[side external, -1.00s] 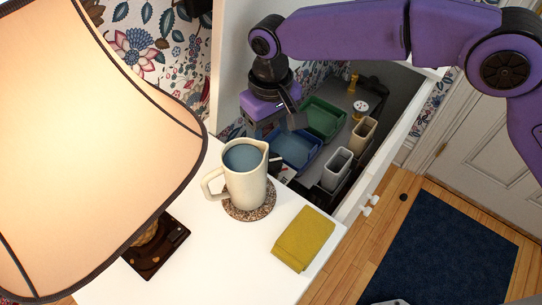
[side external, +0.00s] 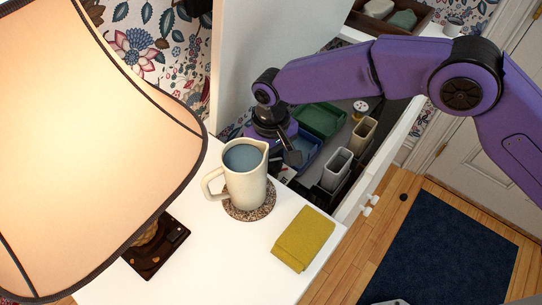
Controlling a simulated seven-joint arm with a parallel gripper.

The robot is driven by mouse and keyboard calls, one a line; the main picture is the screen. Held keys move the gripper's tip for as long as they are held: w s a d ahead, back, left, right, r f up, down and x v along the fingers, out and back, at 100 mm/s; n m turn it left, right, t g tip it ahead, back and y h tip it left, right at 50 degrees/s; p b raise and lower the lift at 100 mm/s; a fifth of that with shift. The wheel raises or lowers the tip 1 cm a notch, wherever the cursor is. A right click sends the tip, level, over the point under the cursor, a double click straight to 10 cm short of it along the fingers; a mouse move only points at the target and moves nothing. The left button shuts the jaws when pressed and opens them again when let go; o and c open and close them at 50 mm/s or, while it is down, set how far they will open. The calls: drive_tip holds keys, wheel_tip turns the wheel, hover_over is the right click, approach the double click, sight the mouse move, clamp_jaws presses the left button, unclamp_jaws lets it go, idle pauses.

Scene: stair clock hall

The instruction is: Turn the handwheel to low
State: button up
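I cannot make out a handwheel for certain. A small round white piece with dark and reddish marks (side external: 360,106) stands on the dark surface beyond the trays; I cannot tell whether it is the wheel or a dial. My gripper (side external: 291,158) points down into the open drawer-like space, just behind the jug and over the near end of the blue tray. Its dark fingertips are small and partly hidden, and I cannot tell whether they are apart or holding anything.
A cream jug (side external: 245,180) stands on a speckled coaster (side external: 250,212) close in front of my gripper. A blue tray (side external: 309,158), a green tray (side external: 320,119) and two upright bins (side external: 337,168) (side external: 362,134) crowd the space. A yellow cloth (side external: 304,238) and a lamp (side external: 95,140) are nearer.

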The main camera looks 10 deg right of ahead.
drive_tip(key=c, duration=0.3)
drive_tip(key=shift+n, duration=0.3)
drive_tip(key=n, duration=0.3)
drive_tip(key=shift+n, duration=1.8)
drive_tip(key=o, duration=0.7)
